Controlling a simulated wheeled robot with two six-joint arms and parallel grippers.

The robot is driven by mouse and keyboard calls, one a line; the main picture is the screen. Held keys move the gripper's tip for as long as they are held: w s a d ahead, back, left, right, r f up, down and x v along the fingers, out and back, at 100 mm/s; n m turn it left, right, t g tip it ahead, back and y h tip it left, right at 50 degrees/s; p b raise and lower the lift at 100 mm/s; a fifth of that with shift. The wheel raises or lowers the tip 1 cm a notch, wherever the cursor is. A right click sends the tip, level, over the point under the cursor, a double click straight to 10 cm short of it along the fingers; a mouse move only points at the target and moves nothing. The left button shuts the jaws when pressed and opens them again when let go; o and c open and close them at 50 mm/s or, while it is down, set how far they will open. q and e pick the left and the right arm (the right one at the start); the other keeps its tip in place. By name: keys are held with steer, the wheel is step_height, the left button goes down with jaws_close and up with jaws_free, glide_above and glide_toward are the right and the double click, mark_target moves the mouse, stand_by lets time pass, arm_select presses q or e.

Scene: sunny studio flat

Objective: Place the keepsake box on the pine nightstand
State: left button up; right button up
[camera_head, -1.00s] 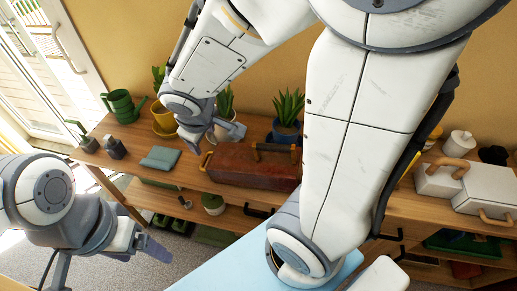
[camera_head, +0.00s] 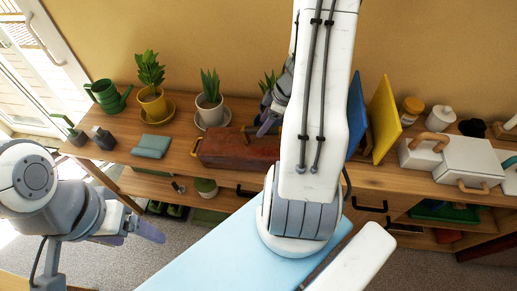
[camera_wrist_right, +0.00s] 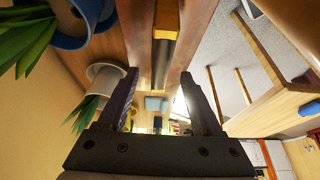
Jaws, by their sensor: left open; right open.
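A long red-brown box (camera_head: 240,149) with a handle lies on the wooden bench, partly behind my right arm; I cannot tell whether it is the keepsake box. In the right wrist view a reddish-brown surface (camera_wrist_right: 197,28) with a dark, yellow-ended bar shows ahead of the fingers. My right gripper (camera_head: 270,112) is above the bench beside the box, partly hidden by its arm; its open, empty fingers show in the wrist view (camera_wrist_right: 158,80). My left gripper (camera_head: 145,232) is open and empty, in front of the bench at left. I cannot single out the pine nightstand.
Potted plants (camera_head: 151,80), a green watering can (camera_head: 107,96) and a teal folded item (camera_head: 152,146) stand on the bench. Blue (camera_head: 356,110) and yellow (camera_head: 383,118) panels and white handled boxes (camera_head: 470,160) are at right. A light-blue surface (camera_head: 200,262) lies in front.

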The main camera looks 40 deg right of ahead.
mark_target(255, 141)
steer(key=b+x, duration=0.3)
steer(key=x, duration=0.4)
steer(key=shift+f, duration=0.25)
steer(key=shift+w, duration=0.1)
jaws_close()
steer(key=shift+r, duration=0.1)
stand_by(0.9)
